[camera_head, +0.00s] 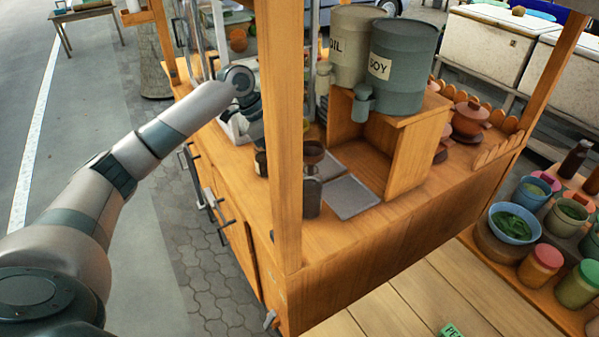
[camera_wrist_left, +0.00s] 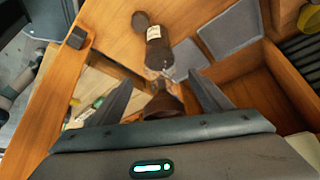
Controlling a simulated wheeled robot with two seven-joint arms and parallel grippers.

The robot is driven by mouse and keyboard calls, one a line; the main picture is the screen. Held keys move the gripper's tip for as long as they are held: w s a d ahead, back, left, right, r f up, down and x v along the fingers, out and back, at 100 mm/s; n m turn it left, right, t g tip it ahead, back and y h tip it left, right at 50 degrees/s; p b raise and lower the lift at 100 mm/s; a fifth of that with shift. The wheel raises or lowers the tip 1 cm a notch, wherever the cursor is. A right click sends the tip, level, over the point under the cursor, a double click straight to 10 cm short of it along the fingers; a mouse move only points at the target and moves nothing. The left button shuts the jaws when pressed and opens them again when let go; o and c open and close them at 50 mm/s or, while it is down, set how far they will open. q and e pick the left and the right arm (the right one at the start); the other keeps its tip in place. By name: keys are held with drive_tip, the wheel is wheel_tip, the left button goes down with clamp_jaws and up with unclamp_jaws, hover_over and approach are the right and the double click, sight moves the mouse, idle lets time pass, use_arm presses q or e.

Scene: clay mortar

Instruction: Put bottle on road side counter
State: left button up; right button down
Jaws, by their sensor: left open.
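The wooden road side counter (camera_head: 400,228) runs across the middle of the head view. In the left wrist view a dark bottle with a pale label (camera_wrist_left: 157,48) is on the wooden surface, just beyond my fingertips. A brown, cone-shaped item (camera_wrist_left: 163,104) lies between the fingers and is not visibly gripped; I cannot tell what it is. My left gripper (camera_wrist_left: 160,82) is open, with its fingers apart. In the head view my left arm reaches over the counter's left part, and a post partly hides that area. My right gripper is not in view.
A wooden post (camera_head: 279,130) rises at the counter's near corner. A grey flat tray (camera_head: 350,197), a dark container (camera_head: 312,200) and large OIL (camera_head: 347,35) and SOY (camera_head: 400,90) drums occupy the counter. A lower shelf at right holds jars and a blue bowl (camera_head: 512,222).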

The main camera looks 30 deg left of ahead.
use_arm(q)
drive_tip(key=shift+b+v, duration=0.35)
drive_tip(key=shift+v, duration=1.8)
drive_tip(key=shift+a+f, duration=0.1)
